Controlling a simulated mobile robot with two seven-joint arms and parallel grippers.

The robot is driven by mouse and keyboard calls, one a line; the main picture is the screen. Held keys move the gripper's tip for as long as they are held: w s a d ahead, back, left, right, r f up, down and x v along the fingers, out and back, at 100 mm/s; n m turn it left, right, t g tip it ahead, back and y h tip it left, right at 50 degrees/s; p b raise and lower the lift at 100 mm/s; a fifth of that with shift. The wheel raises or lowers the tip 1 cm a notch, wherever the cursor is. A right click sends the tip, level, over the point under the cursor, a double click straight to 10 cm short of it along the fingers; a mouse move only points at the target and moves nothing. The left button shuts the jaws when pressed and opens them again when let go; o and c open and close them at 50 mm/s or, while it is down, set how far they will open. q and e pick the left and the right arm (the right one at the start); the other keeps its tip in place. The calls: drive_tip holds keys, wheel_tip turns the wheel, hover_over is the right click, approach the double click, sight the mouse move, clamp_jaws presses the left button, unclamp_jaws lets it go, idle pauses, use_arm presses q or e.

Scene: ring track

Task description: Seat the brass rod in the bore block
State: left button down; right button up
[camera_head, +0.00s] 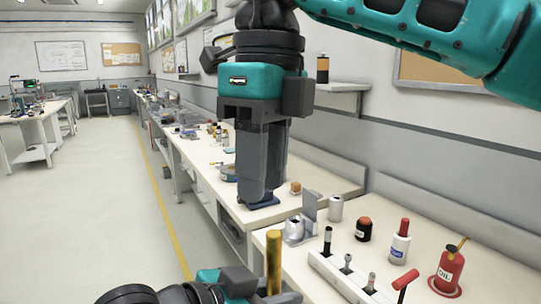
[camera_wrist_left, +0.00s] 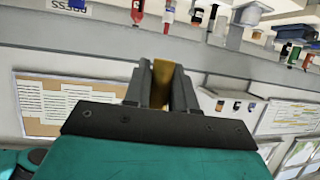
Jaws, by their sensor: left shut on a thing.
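The brass rod (camera_head: 273,262) stands roughly upright at the bottom middle of the head view. My left gripper (camera_head: 270,294) is shut on its lower part. In the left wrist view the rod (camera_wrist_left: 161,82) shows between the two dark fingers of my left gripper (camera_wrist_left: 162,95). I cannot tell whether that piece is held or part of the fingers. No bore block can be made out for certain; a silver metal part (camera_head: 294,229) stands beside an upright metal plate (camera_head: 309,208).
On the bench (camera_head: 400,225) stand a silver cylinder (camera_head: 335,208), a black-and-red jar (camera_head: 364,229), a white bottle with a red cap (camera_head: 400,243) and a red oil can (camera_head: 447,272). A white tool rack (camera_head: 345,277) stands at the front. The aisle floor (camera_head: 110,200) is clear.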

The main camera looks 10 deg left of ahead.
sight(271, 232)
drive_tip(key=shift+w+d+r+m+t+h, duration=0.3)
drive_tip(key=shift+w+d+r, duration=0.1)
drive_tip(key=shift+r, duration=0.1)
wheel_tip(271, 232, down, 12)
drive_tip(key=shift+r, duration=0.1)
drive_tip(key=shift+c, duration=0.2)
clamp_jaws()
use_arm(q)
drive_tip(key=c, duration=0.8)
unclamp_jaws()
drive_tip(key=shift+c, duration=0.2)
